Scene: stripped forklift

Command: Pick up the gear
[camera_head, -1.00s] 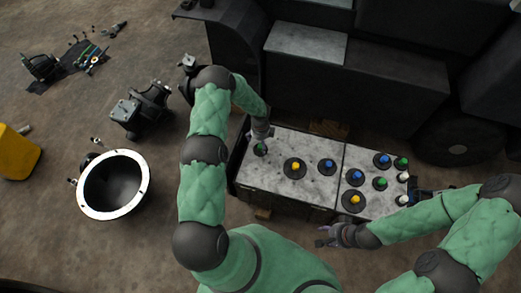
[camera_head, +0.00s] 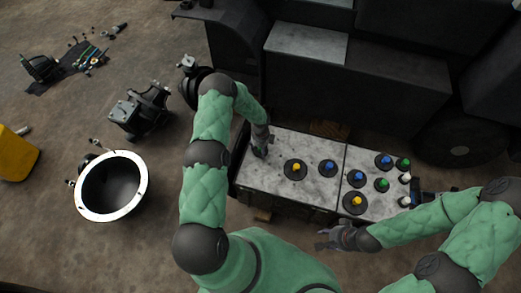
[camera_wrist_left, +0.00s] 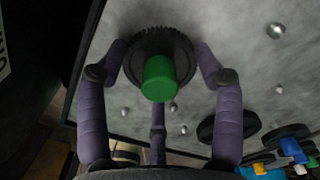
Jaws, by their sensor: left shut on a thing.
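A dark toothed gear with a green knob (camera_wrist_left: 160,75) stands between the fingers of my left gripper (camera_wrist_left: 158,78), seen close up in the left wrist view. The gripper is shut on it. In the head view my left gripper (camera_head: 260,153) is at the left end of the grey box top (camera_head: 270,175) and hides this gear. I cannot tell whether the gear is lifted off the surface. My right gripper (camera_head: 328,238) hangs in front of the box, its fingers apart and empty.
Other round pieces with yellow (camera_head: 296,167), blue (camera_head: 328,167) and green (camera_head: 382,184) knobs stand on the box top. The dark forklift body (camera_head: 350,80) is behind. A white-rimmed bowl-shaped part (camera_head: 112,186) and a metal part (camera_head: 140,110) lie on the floor at left.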

